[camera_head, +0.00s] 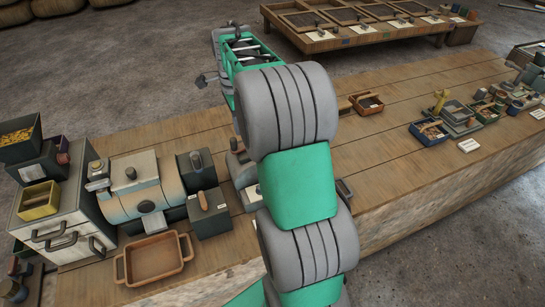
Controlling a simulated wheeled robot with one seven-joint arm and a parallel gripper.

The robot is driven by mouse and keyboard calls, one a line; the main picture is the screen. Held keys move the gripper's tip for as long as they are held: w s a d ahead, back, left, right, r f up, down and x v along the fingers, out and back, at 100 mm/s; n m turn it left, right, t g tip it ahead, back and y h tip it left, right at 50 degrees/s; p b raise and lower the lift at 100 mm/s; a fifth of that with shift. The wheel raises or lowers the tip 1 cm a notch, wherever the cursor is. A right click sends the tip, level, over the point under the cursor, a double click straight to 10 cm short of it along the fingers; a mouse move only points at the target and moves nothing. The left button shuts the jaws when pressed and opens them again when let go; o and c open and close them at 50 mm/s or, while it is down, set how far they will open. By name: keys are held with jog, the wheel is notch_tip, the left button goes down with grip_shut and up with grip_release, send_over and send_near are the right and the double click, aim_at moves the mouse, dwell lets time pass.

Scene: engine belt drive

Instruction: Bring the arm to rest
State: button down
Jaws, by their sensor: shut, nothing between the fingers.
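My green and grey arm (300,185) rises from the bottom edge across the middle of the view, over the wooden workbench (390,185). Its far part folds up and to the left. Much of the wrist is hidden behind the arm.
An engine-like machine (145,185), a dark box (208,213) and an empty brown tray (154,259) stand on the left. A blue bin (429,132) and small parts lie on the right. A low table (365,37) stands behind. The bench's middle right is mostly clear.

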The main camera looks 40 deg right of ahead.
dwell(0.4)
jog(key=s+a+f+n, duration=0.5)
jog(key=s+f+n, duration=0.4)
jog(key=n, duration=0.8)
jog(key=s+a+r+n+t, duration=0.2)
jog(key=s+a+r, duration=0.2)
jog(key=s+a, duration=0.45)
jog(key=a+r+n+t, duration=0.2)
jog(key=a+r, duration=0.1)
jog(key=r, duration=0.3)
jog(key=shift+r, duration=0.4)
